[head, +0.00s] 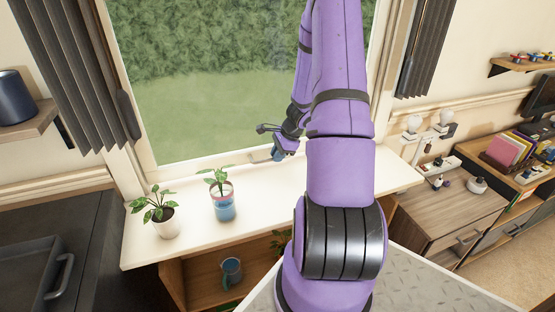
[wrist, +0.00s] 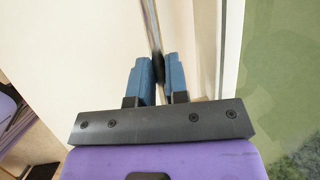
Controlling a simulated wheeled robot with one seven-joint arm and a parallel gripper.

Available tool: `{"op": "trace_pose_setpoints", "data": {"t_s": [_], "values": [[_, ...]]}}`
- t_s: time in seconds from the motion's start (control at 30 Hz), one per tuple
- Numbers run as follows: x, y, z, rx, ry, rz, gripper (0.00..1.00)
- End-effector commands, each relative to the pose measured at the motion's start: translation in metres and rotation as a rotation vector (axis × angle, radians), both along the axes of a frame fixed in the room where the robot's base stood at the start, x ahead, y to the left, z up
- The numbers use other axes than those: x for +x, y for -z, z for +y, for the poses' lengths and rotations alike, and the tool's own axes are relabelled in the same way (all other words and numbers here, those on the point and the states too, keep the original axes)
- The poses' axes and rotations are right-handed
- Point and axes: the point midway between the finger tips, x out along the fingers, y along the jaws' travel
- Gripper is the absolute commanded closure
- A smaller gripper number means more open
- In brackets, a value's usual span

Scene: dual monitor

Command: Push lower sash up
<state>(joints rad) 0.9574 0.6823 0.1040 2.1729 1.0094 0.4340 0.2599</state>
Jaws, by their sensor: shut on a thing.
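The lower sash (head: 195,166) is the pale window frame low behind the sill, with glass above its bottom rail. It looks down near the sill; any gap under it is too small to tell. My gripper (head: 279,154) is at the right part of this rail, beside a small metal handle (head: 261,160). In the wrist view my gripper's blue fingers (wrist: 161,76) are shut on the handle, which shows as a thin metal bar (wrist: 154,28) running between them. The exact contact is partly hidden by the fingers. My purple arm hides the right side of the sash.
A dark curtain (head: 75,70) hangs left. A wooden cabinet (head: 440,205) stands at right.

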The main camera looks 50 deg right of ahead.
Motion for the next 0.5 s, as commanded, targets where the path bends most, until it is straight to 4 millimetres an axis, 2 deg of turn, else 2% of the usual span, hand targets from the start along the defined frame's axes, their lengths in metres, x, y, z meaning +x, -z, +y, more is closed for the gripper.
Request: {"op": "trace_pose_setpoints", "data": {"t_s": [0.5], "values": [[0.002,-0.132,0.001,-0.004,-0.004,-0.005,1.0]]}}
